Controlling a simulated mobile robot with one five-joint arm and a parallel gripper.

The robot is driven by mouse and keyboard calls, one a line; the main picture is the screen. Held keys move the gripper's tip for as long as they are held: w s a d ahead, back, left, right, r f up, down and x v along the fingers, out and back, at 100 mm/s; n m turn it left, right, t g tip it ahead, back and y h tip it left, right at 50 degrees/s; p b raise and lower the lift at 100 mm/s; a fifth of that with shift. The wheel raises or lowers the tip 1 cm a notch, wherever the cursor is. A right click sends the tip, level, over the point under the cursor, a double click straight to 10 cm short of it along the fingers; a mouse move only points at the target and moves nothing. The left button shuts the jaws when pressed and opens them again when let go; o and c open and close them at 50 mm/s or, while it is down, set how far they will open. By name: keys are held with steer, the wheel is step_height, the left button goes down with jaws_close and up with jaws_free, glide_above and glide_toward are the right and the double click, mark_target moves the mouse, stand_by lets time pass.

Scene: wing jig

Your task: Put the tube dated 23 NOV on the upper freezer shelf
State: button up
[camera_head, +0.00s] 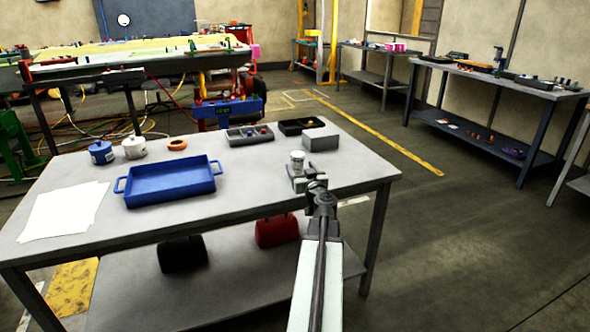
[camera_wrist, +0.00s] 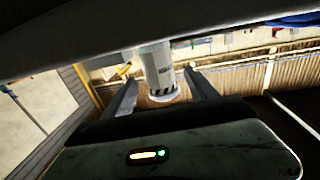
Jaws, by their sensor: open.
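My gripper (camera_head: 317,187) is over the right end of the grey table (camera_head: 345,180). A small pale cylinder (camera_head: 297,158) with a light cap stands just beyond it, above a grey block-like piece (camera_head: 300,182). In the wrist view my gripper (camera_wrist: 160,95) has its two dark fingers apart. A pale grey cylinder (camera_wrist: 157,65) with dark marks near one end shows between or just beyond them; I cannot tell whether they touch it. No date is readable on it. I cannot make out a tube marked 23 NOV or a freezer shelf.
A blue tray (camera_head: 170,184), white papers (camera_head: 62,211), blue and white pots, an orange ring (camera_head: 177,144), a grey box (camera_head: 320,139) and parts trays (camera_head: 249,134) are on the table. Other benches (camera_head: 500,82) stand at the back right. The floor between is open.

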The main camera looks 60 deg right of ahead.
mark_target(299, 166)
steer(key=x, duration=0.4)
steer(key=shift+w+d+f, duration=0.15)
jaws_close()
